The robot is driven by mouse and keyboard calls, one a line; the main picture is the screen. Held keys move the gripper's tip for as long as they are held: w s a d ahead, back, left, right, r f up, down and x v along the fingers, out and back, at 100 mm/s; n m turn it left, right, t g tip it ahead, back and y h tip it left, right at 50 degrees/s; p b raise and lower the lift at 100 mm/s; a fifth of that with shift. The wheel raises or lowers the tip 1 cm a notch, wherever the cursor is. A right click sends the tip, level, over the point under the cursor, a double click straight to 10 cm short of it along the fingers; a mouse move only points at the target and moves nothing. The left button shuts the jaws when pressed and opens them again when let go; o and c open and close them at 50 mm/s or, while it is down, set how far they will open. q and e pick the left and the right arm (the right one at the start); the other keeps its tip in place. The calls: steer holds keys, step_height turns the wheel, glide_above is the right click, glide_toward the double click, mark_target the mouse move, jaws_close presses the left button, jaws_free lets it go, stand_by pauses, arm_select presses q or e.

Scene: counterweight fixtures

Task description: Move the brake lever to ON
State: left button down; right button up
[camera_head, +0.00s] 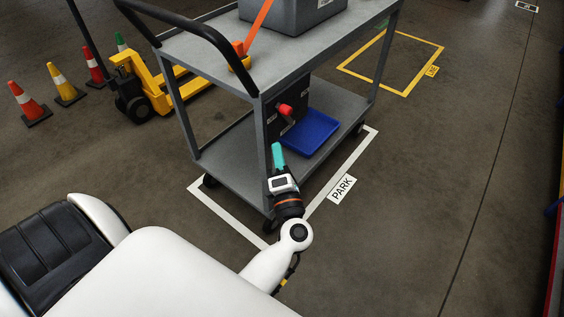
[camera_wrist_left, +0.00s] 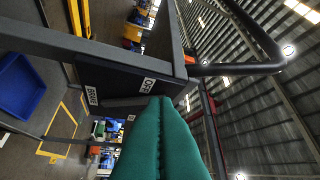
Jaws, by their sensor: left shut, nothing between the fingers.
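The brake lever shows in the head view as a red knob (camera_head: 285,110) on a dark panel (camera_head: 301,90) at the near end of the grey cart (camera_head: 225,165). Small labels beside it are too small to read there. In the left wrist view the panel (camera_wrist_left: 118,82) carries a white BRAKE label (camera_wrist_left: 92,95) and a second label (camera_wrist_left: 147,85) that I cannot read surely. My left gripper (camera_head: 278,147), with teal fingers, is shut and empty, below and in front of the knob, apart from it in the picture. Its fingers (camera_wrist_left: 162,102) hide part of the wrist view. My right gripper is not in view.
A blue tray (camera_head: 311,134) lies on the cart's lower shelf, right of the panel. A grey bin (camera_head: 290,17) stands on the top shelf. The cart's black handle (camera_head: 215,35) juts toward me. A yellow pallet jack (camera_head: 150,95) and cones (camera_head: 28,103) stand left. Floor at right is clear.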

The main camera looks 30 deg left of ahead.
mark_target(282, 113)
arm_select(q)
steer(key=w+a+r, duration=0.2)
steer(key=w, duration=0.4)
steer(key=shift+w+a+r, duration=0.2)
steer(key=shift+a, duration=0.1)
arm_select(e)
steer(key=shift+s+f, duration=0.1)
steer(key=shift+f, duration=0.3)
